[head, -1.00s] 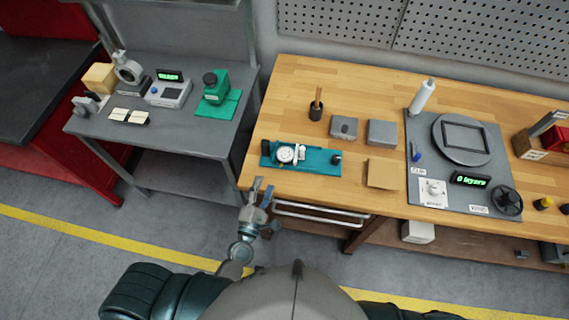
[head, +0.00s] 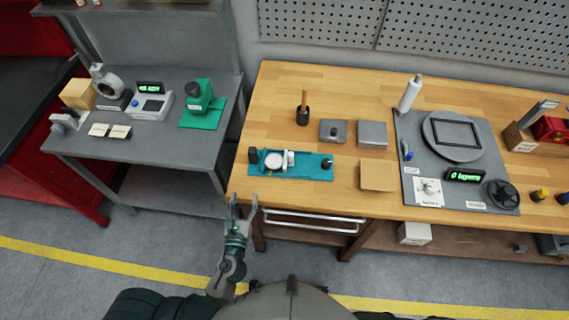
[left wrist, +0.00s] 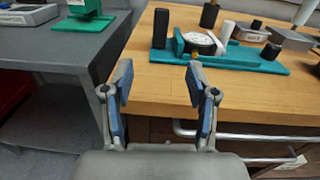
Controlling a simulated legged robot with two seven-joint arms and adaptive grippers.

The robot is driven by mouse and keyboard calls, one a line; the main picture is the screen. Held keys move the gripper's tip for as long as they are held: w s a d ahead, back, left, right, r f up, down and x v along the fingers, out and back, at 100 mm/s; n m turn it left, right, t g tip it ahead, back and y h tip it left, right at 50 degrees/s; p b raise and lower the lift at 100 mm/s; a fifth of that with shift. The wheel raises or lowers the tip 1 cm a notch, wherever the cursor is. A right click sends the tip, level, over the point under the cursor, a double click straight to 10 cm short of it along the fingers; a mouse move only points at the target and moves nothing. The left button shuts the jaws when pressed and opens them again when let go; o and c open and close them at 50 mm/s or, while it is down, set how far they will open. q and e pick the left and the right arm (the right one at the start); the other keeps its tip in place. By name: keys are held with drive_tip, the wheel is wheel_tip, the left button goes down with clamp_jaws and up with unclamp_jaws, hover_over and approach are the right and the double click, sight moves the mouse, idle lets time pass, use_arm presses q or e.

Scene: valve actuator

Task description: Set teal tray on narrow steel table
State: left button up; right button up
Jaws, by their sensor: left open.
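The teal tray (head: 310,167) lies near the front left edge of the wooden bench. It carries a white round dial and dark upright knobs at both ends. It also shows in the left wrist view (left wrist: 262,63), ahead and to the right of the fingers. The narrow steel table (head: 190,153) stands to the left, with a gap between it and the bench. My left gripper (head: 243,205) is open and empty, in front of the bench's left corner, short of the tray. Its two fingers show in the left wrist view (left wrist: 159,84). My right gripper is not in view.
The steel table holds a green press (head: 201,103), a small display device (head: 152,105) and several blocks. The wooden bench (head: 275,105) holds a grey plate (head: 408,135), small grey boxes and a brown square (head: 378,175). A drawer handle (head: 310,222) sticks out below the bench edge.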

use_arm(q)
drive_tip(key=p, duration=0.2)
approach(252, 157)
drive_tip(key=shift+m, duration=0.3)
drive_tip(key=w, duration=0.5)
drive_tip(key=shift+w+a+f, duration=0.15)
drive_tip(key=shift+w, duration=3.25)
drive_tip(key=shift+s, duration=0.1)
clamp_jaws()
